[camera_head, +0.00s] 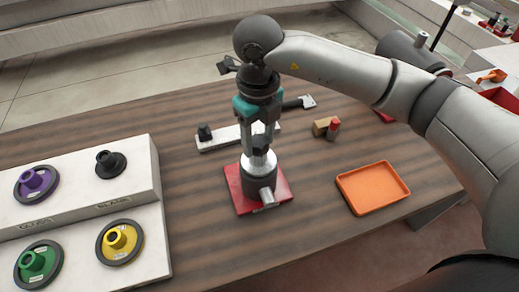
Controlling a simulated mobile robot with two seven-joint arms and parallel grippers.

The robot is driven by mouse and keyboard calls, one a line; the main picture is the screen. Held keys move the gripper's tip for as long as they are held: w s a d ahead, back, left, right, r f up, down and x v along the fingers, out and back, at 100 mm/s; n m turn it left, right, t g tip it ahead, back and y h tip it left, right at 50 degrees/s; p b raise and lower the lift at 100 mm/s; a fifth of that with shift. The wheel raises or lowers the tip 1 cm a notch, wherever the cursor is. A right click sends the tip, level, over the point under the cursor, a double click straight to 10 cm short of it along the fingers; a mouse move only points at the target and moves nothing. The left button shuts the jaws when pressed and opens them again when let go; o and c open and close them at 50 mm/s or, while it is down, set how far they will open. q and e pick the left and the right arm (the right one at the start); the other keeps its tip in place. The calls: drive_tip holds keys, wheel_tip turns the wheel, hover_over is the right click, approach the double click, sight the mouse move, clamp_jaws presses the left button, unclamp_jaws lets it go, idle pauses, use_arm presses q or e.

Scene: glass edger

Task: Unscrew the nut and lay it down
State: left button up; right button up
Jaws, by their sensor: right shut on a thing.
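My right gripper (260,140) points straight down at the middle of the table and is shut on a dark nut (260,150). The nut sits at the top of a silver and dark grey spindle (260,172), which stands upright on a red base plate (236,190). I cannot tell how far the nut is threaded on, as the fingers partly hide it. An empty orange tray (373,188) lies on the table to the right of the spindle. My left gripper is not in view.
A white stepped rack (75,219) at the left holds purple, black, yellow and green hubs. Behind the spindle are a pale bar with a black knob (205,133), a dark tool (299,103) and a wooden block (321,127) beside a red-topped item (333,127). Bare table lies around the tray.

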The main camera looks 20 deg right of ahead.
clamp_jaws()
drive_tip(key=n+b, duration=0.3)
drive_tip(key=n, duration=0.1)
drive_tip(key=shift+f, duration=0.15)
drive_tip(key=n+b, duration=0.2)
drive_tip(key=n, duration=0.1)
drive_tip(key=shift+n, duration=0.3)
drive_tip(key=n+b, duration=0.2)
drive_tip(key=n, duration=0.1)
drive_tip(key=shift+b, duration=0.35)
drive_tip(key=n+b, duration=0.2)
drive_tip(key=n, duration=0.2)
drive_tip(key=shift+n+b, duration=0.35)
drive_tip(key=shift+n, duration=0.05)
drive_tip(key=n+b, duration=0.3)
drive_tip(key=n, duration=0.3)
drive_tip(key=shift+n, duration=0.3)
drive_tip(key=n+b, duration=0.2)
drive_tip(key=n, duration=0.2)
drive_tip(key=shift+r+n, duration=0.25)
drive_tip(key=shift+n, duration=0.55)
